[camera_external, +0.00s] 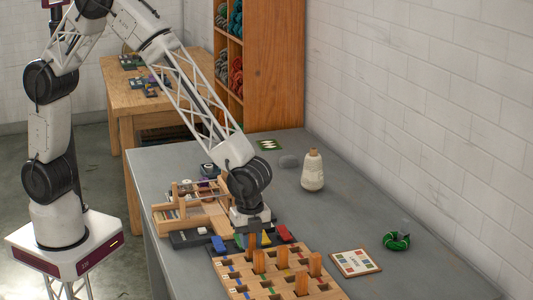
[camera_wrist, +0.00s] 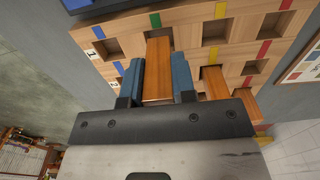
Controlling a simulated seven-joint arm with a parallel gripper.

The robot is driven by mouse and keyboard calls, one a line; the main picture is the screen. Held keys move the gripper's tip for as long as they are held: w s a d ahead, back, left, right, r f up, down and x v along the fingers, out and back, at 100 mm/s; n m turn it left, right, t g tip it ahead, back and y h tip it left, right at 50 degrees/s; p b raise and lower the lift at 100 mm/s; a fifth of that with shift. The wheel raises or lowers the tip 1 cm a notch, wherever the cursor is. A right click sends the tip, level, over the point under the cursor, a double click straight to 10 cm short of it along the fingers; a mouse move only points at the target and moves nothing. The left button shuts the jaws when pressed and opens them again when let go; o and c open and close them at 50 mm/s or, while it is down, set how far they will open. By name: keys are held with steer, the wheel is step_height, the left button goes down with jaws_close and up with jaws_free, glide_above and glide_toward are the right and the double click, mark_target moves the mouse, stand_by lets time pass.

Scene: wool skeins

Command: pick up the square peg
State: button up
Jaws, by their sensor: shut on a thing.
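The square peg (camera_wrist: 157,78) is a plain orange-brown wooden block seen between the two blue fingers of my gripper (camera_wrist: 159,64) in the wrist view. My gripper is shut on it. In the external view my gripper (camera_external: 252,237) points down at the back of the wooden peg board (camera_external: 233,283). The board has square holes and coloured marks. Whether the held peg's lower end is still inside a hole or clear of it, I cannot tell. Other wooden pegs (camera_external: 281,257) stand upright in the board, and some show right of my gripper in the wrist view (camera_wrist: 214,84).
A dark tray with coloured blocks (camera_external: 284,233) lies behind the board, with a wooden loom-like frame (camera_external: 187,218) to its left. A colour card (camera_external: 355,263), a green yarn ring (camera_external: 397,241) and a cream yarn cone (camera_external: 312,171) are to the right. The grey table's right front is clear.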

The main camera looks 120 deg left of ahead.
steer(key=s+r, duration=0.2)
steer(key=s, duration=1.4)
steer(key=shift+d, duration=0.45)
steer(key=shift+r, duration=0.1)
steer(key=shift+w, duration=0.1)
steer(key=w+a, duration=0.5)
steer(key=w, duration=0.8)
steer(key=w+a, duration=0.4)
steer(key=w, duration=0.9)
steer(key=shift+w+a+r, duration=0.15)
steer(key=shift+w+a, duration=0.2)
steer(key=shift+a, duration=0.05)
steer(key=shift+w, duration=0.1)
steer(key=w, duration=0.5)
steer(key=w+a+f, duration=0.1)
steer(key=w, duration=0.4)
steer(key=w+a, duration=0.1)
steer(key=w, duration=0.4)
steer(key=shift+w+a+f, duration=0.2)
steer(key=shift+w+f, duration=0.05)
steer(key=shift+w, duration=0.05)
